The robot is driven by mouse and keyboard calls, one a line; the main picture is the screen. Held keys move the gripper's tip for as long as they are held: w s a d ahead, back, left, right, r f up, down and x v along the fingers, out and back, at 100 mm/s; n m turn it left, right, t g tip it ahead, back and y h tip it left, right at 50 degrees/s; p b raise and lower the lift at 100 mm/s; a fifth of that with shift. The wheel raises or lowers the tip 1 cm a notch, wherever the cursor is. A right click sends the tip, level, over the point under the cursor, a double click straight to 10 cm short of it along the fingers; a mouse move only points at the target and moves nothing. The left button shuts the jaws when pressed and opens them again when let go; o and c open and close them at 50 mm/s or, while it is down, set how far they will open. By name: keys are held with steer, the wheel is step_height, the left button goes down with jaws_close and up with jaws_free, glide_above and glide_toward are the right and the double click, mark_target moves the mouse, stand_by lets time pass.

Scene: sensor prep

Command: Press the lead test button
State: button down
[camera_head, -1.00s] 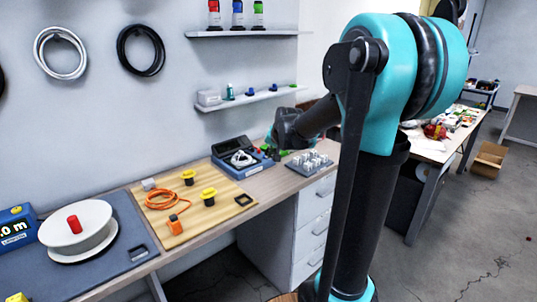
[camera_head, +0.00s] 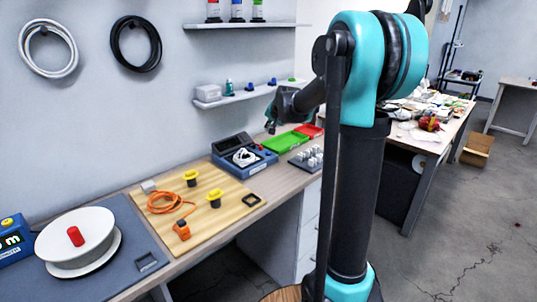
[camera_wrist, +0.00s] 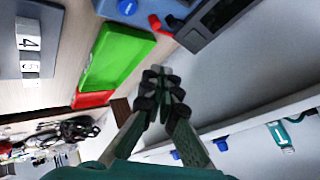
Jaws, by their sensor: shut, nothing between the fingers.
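The blue tester (camera_head: 262,165) sits on the bench with a dark display and a coil of white lead (camera_head: 243,157) on top. It also shows at the top of the wrist view (camera_wrist: 143,13), with a blue button (camera_wrist: 127,7) and a red button (camera_wrist: 155,22). I cannot read which is the lead test button. My gripper (camera_head: 272,128) is in the air near the tester's far right end. In the wrist view my gripper (camera_wrist: 165,80) has its fingers together, empty and apart from the tester.
A green tray (camera_head: 287,143) and a red tray (camera_head: 310,130) lie right of the tester, with a grey rack of white blocks (camera_head: 306,158) in front. A wall shelf (camera_head: 245,96) hangs behind my gripper. A wooden board (camera_head: 228,207) with orange cable lies to the left.

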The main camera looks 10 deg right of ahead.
mark_target(269, 154)
steer(key=shift+f, duration=4.2)
steer(key=shift+f, duration=0.15)
steer(key=shift+f, duration=0.25)
steer(key=shift+f, duration=0.5)
steer(key=shift+r, duration=0.9)
steer(key=shift+r, duration=0.1)
steer(key=shift+r, duration=2.4)
